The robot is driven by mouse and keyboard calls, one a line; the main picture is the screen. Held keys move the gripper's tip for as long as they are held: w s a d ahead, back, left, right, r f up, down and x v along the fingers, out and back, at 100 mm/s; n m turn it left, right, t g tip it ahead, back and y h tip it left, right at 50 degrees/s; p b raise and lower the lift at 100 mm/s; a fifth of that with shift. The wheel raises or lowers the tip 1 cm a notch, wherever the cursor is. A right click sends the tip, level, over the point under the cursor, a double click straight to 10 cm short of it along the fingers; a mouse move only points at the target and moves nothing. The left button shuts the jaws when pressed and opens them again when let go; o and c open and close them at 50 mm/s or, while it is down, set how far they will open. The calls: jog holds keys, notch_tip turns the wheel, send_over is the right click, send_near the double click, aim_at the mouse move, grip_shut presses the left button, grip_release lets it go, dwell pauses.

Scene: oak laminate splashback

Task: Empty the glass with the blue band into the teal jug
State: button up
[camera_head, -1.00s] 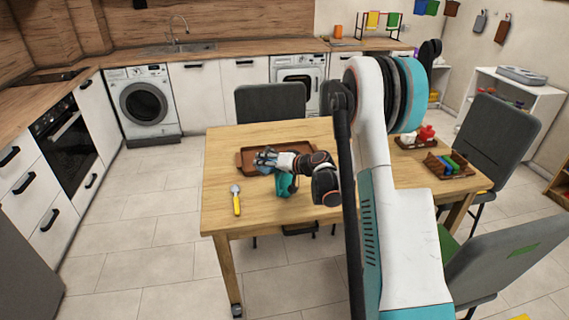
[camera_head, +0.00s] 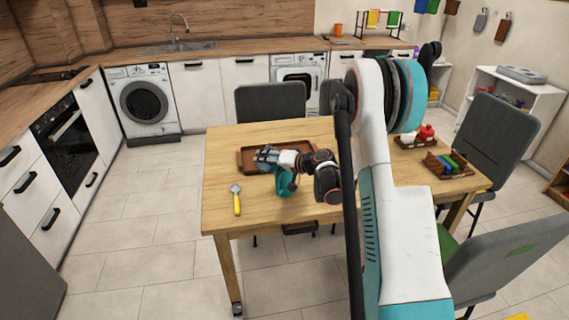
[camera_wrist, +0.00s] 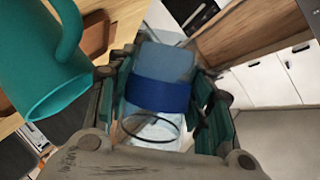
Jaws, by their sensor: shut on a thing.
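The glass with the blue band (camera_wrist: 158,95) is between the fingers of my gripper (camera_wrist: 163,100), which is shut on it. One rim shows as a dark ellipse low in the wrist view; the other end is grey-blue. Whether anything is pouring cannot be told. The teal jug (camera_wrist: 38,62) is left of the glass in the wrist view, apart from it, with its handle and open rim showing. In the head view the teal jug (camera_head: 286,185) stands on the table just below my gripper (camera_head: 266,157). The glass is too small to make out clearly there.
A brown tray (camera_head: 244,164) lies behind the jug on the wooden table (camera_head: 222,215). A yellow-handled tool (camera_head: 237,204) lies at the left. Two small trays with red, white and coloured items are at the right. Chairs surround the table.

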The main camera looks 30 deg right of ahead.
jog(key=shift+r+m+p, duration=0.25)
jog(key=shift+m+p, duration=0.05)
jog(key=shift+m, duration=0.1)
jog(key=shift+f+m+t+y, duration=0.3)
jog(key=shift+f+m+y, duration=0.25)
jog(key=shift+m+y, duration=0.55)
dwell(1.7)
jog(key=shift+w+d+r+m, duration=0.1)
jog(key=shift+d+r+m, duration=0.3)
jog(key=shift+r, duration=0.2)
jog(key=shift+w+d+r+m, duration=0.1)
jog(key=shift+d+r+m, duration=0.25)
jog(key=shift+r, duration=0.25)
jog(key=shift+d+f+m+y+b, duration=0.15)
jog(key=shift+f+m+y+b, duration=0.2)
jog(key=shift+m+y+b, duration=0.6)
dwell(0.6)
jog(key=shift+d+r+b, duration=0.1)
jog(key=shift+r+b, duration=0.05)
jog(key=shift+b, duration=0.25)
jog(key=shift+h, duration=0.25)
